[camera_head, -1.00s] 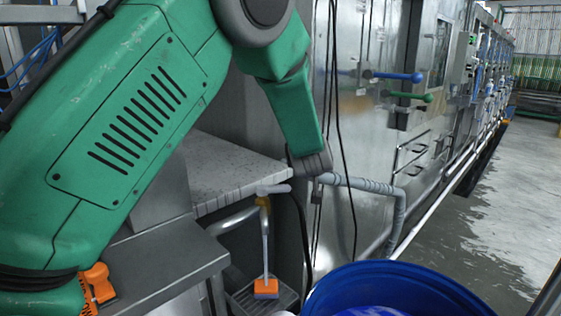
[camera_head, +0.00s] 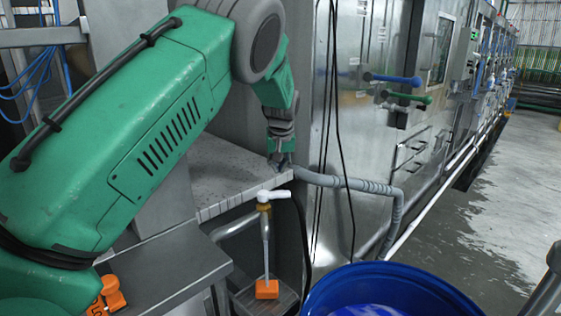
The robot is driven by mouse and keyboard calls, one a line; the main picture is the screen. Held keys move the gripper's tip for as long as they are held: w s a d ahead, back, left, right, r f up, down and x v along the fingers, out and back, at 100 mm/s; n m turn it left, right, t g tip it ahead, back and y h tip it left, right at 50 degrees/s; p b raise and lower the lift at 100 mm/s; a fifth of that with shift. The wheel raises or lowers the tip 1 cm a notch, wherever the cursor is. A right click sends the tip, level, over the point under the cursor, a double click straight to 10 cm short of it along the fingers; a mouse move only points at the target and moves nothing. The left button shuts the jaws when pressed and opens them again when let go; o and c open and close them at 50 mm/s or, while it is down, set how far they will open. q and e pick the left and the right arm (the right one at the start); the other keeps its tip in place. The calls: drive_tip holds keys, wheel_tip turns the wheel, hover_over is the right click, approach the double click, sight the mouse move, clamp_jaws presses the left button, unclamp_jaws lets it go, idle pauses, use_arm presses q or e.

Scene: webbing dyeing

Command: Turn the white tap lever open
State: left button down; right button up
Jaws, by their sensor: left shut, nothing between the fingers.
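The white tap lever (camera_head: 274,195) sits on top of a brass-coloured tap body (camera_head: 264,208), on a thin upright pipe with an orange block (camera_head: 267,289) at its foot. The lever lies roughly level and points to the right. My left gripper (camera_head: 280,165) is above and behind the lever in the picture, by the corner of the pale slab. Its fingers are shut and empty. A gap shows between the fingers and the lever.
A pale stone slab (camera_head: 222,180) lies behind the tap. A grey hose (camera_head: 345,182) runs right from near my gripper. A blue barrel (camera_head: 440,290) stands at the front right. A metal bench (camera_head: 170,268) is at the left. Black cables hang behind.

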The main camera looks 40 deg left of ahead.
sight(274, 195)
use_arm(q)
drive_tip(key=x, duration=0.6)
drive_tip(key=s+d, duration=0.1)
drive_tip(key=s+d+p, duration=0.1)
drive_tip(key=d, duration=0.1)
drive_tip(key=shift+s+d+r, duration=0.15)
drive_tip(key=shift+s+r, duration=0.2)
drive_tip(key=shift+s, duration=0.05)
drive_tip(key=shift+m+p, duration=0.3)
drive_tip(key=shift+p, duration=0.05)
